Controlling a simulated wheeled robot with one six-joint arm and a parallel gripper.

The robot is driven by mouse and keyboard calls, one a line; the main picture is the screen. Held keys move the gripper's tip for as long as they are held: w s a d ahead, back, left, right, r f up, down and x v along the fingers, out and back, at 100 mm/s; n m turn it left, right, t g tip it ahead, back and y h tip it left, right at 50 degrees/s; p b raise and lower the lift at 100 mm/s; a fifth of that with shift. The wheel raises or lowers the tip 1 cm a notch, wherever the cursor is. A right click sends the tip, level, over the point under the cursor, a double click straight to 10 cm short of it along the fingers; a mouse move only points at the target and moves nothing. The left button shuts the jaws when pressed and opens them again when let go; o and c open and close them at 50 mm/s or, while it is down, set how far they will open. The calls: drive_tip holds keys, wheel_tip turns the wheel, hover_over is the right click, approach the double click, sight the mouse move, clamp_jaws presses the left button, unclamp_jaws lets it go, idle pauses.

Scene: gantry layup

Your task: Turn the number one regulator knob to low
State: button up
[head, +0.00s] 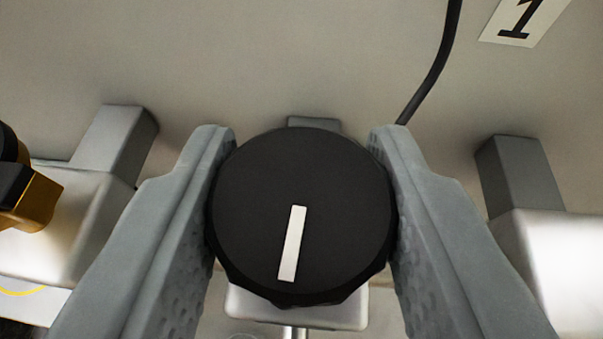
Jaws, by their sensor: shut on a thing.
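The regulator knob (270,190) is a round black knob with a faceted edge, in the middle of the head view. A white pointer line (292,243) on its face runs from near the centre down to the lower rim, leaning slightly left at its lower end. My gripper (302,205) has one grey finger on each side of the knob, both touching its rim. It is shut on the knob. A label with a black "1" (520,20) is on the wall at the upper right. No low mark is visible.
A black cable (437,65) runs down the wall behind the right finger. Grey brackets stand left (115,145) and right (522,175), with pale blocks below them. A brass and black fitting (35,195) sits at the left edge. A light grey body (335,312) shows below the knob.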

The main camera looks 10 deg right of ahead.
drive_tip(key=shift+f+n+y, duration=0.1)
drive_tip(key=shift+n+y, duration=0.4)
drive_tip(key=shift+y, duration=0.1)
drive_tip(key=o, duration=1)
drive_tip(key=v, duration=1.7)
drive_tip(key=shift+s, duration=0.3)
